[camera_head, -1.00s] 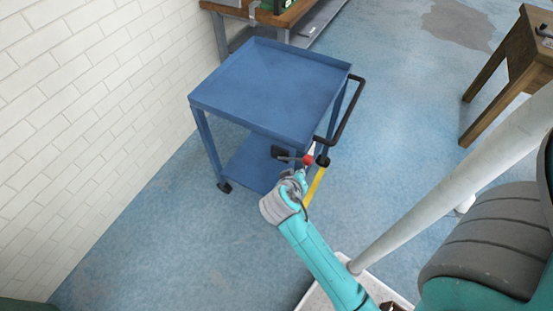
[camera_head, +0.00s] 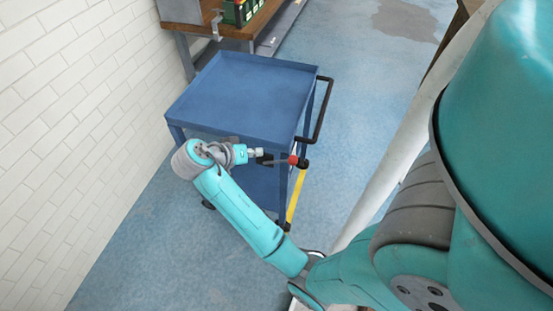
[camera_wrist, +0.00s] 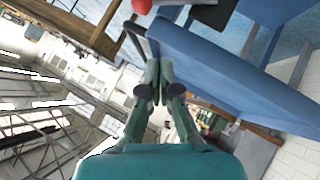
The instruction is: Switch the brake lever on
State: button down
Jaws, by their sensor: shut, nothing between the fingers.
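The brake lever has a red knob (camera_head: 293,159) and a thin shaft running left to a dark block, below the near edge of the blue cart (camera_head: 245,95). The shaft looks about level in the head view. My gripper (camera_head: 262,154) is beside the dark block, left of the red knob; whether it touches is unclear. In the wrist view my gripper (camera_wrist: 158,68) has its fingers together and empty. The red knob (camera_wrist: 141,5) shows at the top edge there, apart from the fingertips, and part of the lever is out of frame.
A black handle (camera_head: 322,110) sticks out from the cart's right side. A yellow bar (camera_head: 296,197) runs down below the knob. A white brick wall (camera_head: 80,110) stands left, and a wooden workbench (camera_head: 245,28) stands behind. Blue floor is open to the right of the cart.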

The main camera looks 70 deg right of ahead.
send_over(280, 161)
jog(key=w+a, duration=0.2)
notch_tip(280, 161, down, 6)
jog(key=s+f, duration=0.1)
jog(key=f, duration=0.1)
jog(key=s+f, duration=0.1)
jog(key=shift+s+d+f, duration=0.3)
jog(key=shift+d, duration=0.05)
